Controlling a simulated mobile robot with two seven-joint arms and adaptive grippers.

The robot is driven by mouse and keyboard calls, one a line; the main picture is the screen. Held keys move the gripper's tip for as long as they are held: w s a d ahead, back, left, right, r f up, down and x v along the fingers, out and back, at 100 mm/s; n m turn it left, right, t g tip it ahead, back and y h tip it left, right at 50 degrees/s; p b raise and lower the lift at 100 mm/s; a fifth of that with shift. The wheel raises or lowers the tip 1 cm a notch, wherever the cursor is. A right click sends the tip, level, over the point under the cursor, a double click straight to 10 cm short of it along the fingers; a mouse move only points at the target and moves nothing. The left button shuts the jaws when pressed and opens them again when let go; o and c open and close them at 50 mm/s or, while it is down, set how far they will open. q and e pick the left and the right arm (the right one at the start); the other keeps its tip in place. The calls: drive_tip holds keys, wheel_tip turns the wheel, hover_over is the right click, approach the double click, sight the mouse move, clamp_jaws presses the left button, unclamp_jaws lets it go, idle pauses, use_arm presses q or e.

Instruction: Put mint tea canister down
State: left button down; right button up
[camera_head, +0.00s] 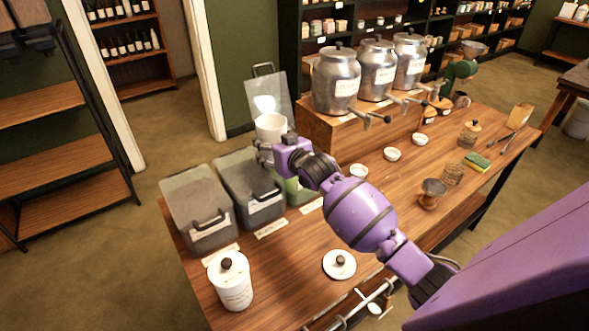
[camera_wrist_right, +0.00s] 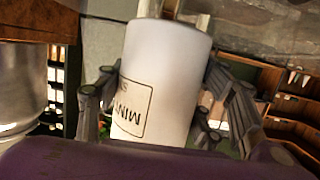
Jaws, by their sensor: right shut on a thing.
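The mint tea canister (camera_head: 270,126) is white, and my right gripper (camera_head: 267,148) is shut around it. In the right wrist view the canister (camera_wrist_right: 165,75) sits between the two fingers, and its partly seen label shows upside down. In the head view the canister is near an open bin with green contents (camera_head: 298,194), in front of that bin's raised clear lid (camera_head: 267,92). My arm hides much of the bin, and I cannot tell the exact height of the canister. A loose white lid with a dark knob (camera_head: 340,264) lies on the wooden table (camera_head: 290,285). My left gripper is not in view.
Two lidded bins (camera_head: 198,212) (camera_head: 250,188) stand left of the open bin. A lidded white canister (camera_head: 230,281) is at the front left. Metal urns (camera_head: 336,80) stand on a wooden riser behind. Small bowls (camera_head: 392,154) are to the right. Table near the loose lid is clear.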

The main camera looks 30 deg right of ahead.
wheel_tip(320, 180, up, 2)
drive_tip(key=shift+r, duration=0.2)
idle(0.3)
